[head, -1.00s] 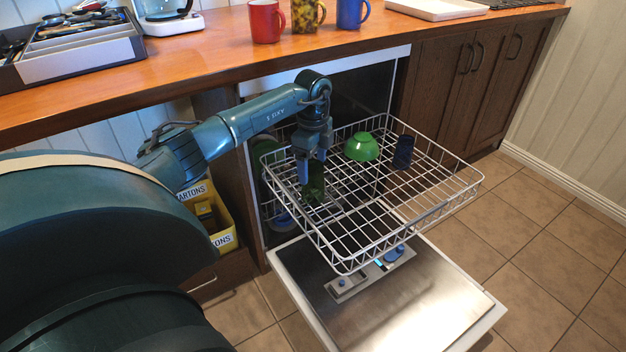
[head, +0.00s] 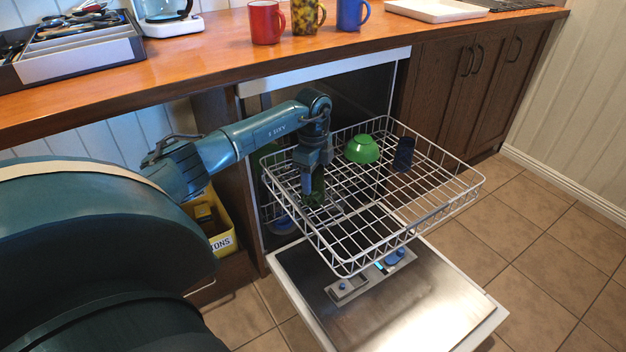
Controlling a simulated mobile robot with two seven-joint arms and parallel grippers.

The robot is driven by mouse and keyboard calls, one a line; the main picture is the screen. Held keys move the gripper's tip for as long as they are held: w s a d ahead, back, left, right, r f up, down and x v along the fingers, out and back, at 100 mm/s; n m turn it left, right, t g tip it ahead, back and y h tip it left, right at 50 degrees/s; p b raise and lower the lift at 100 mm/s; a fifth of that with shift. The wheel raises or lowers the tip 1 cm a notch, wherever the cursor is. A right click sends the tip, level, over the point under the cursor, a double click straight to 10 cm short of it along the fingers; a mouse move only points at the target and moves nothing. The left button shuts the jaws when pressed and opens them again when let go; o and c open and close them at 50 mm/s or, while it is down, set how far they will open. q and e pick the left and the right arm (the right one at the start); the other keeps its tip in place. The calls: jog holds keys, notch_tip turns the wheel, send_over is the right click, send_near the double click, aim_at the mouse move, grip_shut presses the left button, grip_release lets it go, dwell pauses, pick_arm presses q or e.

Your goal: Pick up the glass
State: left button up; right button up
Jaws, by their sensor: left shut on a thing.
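A dark green glass (head: 314,198) is in the left part of the pulled-out upper dishwasher rack (head: 345,272). My left gripper (head: 312,183) points down over it, with its fingers shut on the glass. The fingers hide part of the glass, and I cannot tell whether its base touches the wires. A dark blue glass (head: 403,154) stands farther right in the rack, apart from the gripper. My right gripper is not in view.
A green bowl (head: 361,149) lies upside down in the rack between the glasses. The open dishwasher door (head: 420,300) is below. Red (head: 265,22), mottled (head: 306,16) and blue (head: 350,14) mugs stand on the wooden counter (head: 215,60). A yellow box (head: 222,240) is left of the dishwasher.

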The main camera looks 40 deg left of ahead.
pick_arm(q)
jog(key=shift+c, duration=1.1)
jog(key=shift+r, duration=0.1)
